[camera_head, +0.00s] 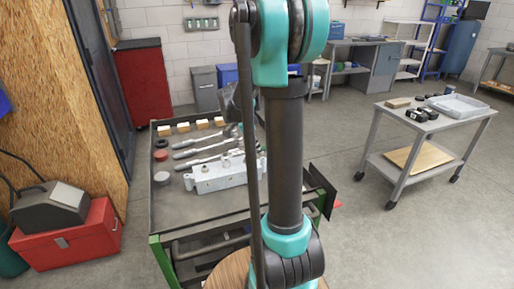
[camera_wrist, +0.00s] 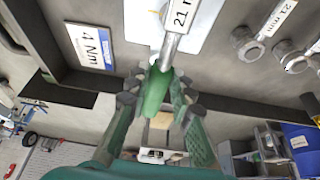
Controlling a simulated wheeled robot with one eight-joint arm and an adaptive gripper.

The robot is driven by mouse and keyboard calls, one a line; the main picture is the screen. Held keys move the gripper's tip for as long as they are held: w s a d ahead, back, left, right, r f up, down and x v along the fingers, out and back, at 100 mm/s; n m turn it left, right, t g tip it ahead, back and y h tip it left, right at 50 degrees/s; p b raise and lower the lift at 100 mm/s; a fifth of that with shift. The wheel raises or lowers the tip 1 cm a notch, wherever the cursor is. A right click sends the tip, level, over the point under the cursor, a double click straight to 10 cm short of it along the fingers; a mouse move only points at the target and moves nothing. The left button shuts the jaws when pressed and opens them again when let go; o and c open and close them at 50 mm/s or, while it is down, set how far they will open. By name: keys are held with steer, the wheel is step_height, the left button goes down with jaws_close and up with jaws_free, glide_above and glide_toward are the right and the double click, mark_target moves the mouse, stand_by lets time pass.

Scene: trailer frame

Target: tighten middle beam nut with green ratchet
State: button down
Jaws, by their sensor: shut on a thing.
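In the wrist view my gripper (camera_wrist: 156,100) is shut on the green handle of the ratchet (camera_wrist: 157,88). The ratchet's grey shaft points up to the top edge of the picture, where its head is cut off. A label reading "21" lies along the tool near that edge. I cannot tell which nut is the middle one, or whether the ratchet touches one.
In the head view, a tool cart (camera_head: 175,215) holding wrenches and a metal block (camera_head: 217,176) stands close in front. A grey trolley (camera_head: 455,125) stands at right. Open floor (camera_head: 410,245) lies at the lower right.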

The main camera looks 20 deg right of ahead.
steer(key=shift+s+m+g, duration=0.3)
steer(key=shift+s+m, duration=0.5)
steer(key=shift+s, duration=0.1)
steer(key=shift+s+a+m+g, duration=0.25)
steer(key=shift+s+m+g, duration=0.05)
steer(key=shift+s+m, duration=0.65)
steer(key=shift+s+a+m+g+y, duration=0.15)
steer(key=shift+s+a+m, duration=0.05)
steer(key=shift+s+m, duration=0.3)
steer(key=shift+s+a+m+g+y, duration=0.15)
steer(key=shift+s+a+m, duration=0.05)
steer(key=shift+s+m, duration=0.2)
